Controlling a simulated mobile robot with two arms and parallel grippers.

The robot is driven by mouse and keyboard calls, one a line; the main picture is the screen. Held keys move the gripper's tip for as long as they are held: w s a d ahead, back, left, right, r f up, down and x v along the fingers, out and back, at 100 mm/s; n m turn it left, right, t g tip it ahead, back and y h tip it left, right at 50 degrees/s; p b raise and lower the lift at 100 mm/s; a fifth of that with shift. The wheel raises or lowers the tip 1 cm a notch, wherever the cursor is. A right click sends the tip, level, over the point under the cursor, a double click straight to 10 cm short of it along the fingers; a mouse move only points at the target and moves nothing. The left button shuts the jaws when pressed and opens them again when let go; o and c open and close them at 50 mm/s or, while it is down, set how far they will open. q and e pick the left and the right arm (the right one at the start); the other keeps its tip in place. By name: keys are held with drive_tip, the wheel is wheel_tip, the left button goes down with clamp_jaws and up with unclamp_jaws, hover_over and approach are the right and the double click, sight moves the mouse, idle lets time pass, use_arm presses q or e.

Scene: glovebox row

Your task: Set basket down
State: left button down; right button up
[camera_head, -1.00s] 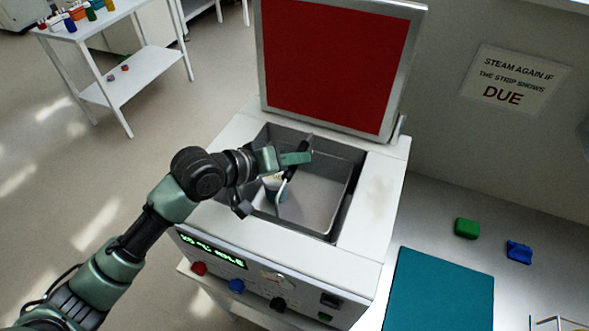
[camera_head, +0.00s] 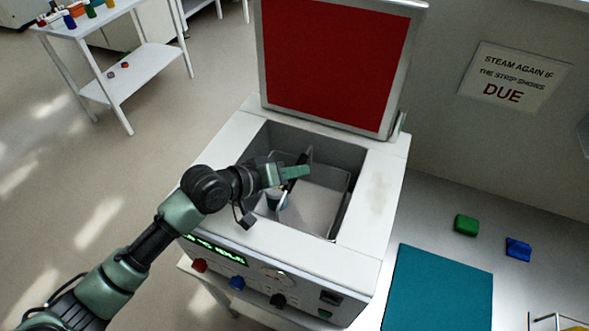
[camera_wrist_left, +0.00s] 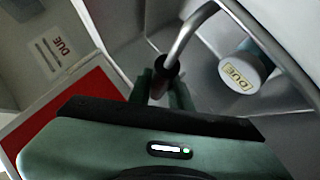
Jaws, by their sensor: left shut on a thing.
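A grey metal basket (camera_head: 318,208) sits low inside the open well of the white steam cabinet (camera_head: 372,205). My left gripper (camera_head: 298,177) is shut on the dark grip of the basket's handle, over the well. The left wrist view shows the fingers (camera_wrist_left: 163,92) around this grip (camera_wrist_left: 166,67) and the bent metal handle (camera_wrist_left: 190,35). I cannot tell whether the basket touches the well floor. My right gripper is not in view.
The cabinet's lid (camera_head: 335,65) with a red inner face stands open behind the well. A teal mat (camera_head: 438,290), a green block (camera_head: 467,225) and a blue block (camera_head: 518,249) lie on the bench at right. A white shelf table (camera_head: 140,75) stands at back left.

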use_arm(q)
drive_tip(key=shift+r, duration=0.1)
drive_tip(key=c, duration=1.3)
unclamp_jaws()
drive_tip(key=shift+r, duration=0.15)
drive_tip(key=b+v, duration=0.2)
drive_tip(key=v, duration=1)
drive_tip(key=shift+r, duration=0.35)
